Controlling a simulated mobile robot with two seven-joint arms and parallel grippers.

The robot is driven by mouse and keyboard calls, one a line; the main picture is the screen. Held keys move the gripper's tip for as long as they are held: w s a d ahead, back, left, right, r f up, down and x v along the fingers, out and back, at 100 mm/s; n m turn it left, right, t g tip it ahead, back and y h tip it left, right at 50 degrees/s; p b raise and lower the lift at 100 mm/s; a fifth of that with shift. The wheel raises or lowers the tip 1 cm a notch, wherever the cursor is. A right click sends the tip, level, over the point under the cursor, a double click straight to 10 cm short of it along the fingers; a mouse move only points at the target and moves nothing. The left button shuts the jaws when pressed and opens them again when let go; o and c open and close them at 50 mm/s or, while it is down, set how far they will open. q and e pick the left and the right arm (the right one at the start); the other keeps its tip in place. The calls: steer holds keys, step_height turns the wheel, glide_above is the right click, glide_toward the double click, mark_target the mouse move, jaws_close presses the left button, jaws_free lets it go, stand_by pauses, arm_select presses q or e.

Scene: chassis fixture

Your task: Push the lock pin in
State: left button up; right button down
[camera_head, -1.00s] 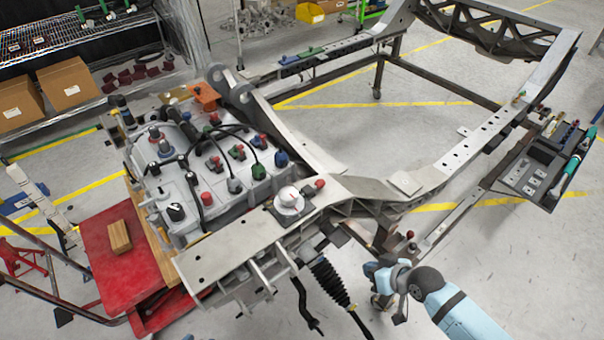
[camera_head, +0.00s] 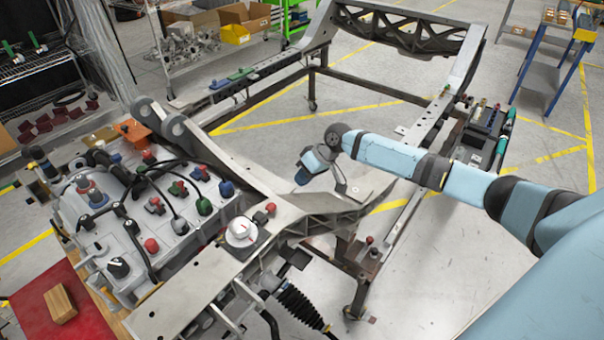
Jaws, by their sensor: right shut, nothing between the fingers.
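My right arm comes in from the right and reaches over the chassis frame (camera_head: 310,203). My right gripper (camera_head: 343,186) is small, points down, and is shut and empty over the flat plate (camera_head: 362,192) on the frame rail. Its fingertips are hard to make out, and I cannot tell whether they touch the plate. A red knob (camera_head: 271,208) stands beside a round white dial (camera_head: 241,232) on the near corner of the frame. Another red-topped pin (camera_head: 369,240) stands on the dark support below the rail. I cannot tell which one is the lock pin. My left gripper is not in view.
A grey engine block (camera_head: 150,215) with coloured caps and cables fills the left. A wood block (camera_head: 60,304) lies on a red cart (camera_head: 30,295). A dark tool tray (camera_head: 483,128) is beyond my arm. The frame's middle is open to the floor.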

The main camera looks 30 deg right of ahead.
steer(key=x, duration=0.5)
steer(key=shift+w+a+f+p, duration=0.1)
steer(key=shift+a+f+p, duration=0.2)
steer(key=a, duration=0.1)
steer(key=a+p, duration=0.1)
steer(key=a, duration=0.1)
steer(key=shift+s+f, duration=0.25)
steer(key=shift+a+f, duration=0.1)
steer(key=shift+a, duration=0.25)
steer(key=shift+s, duration=0.1)
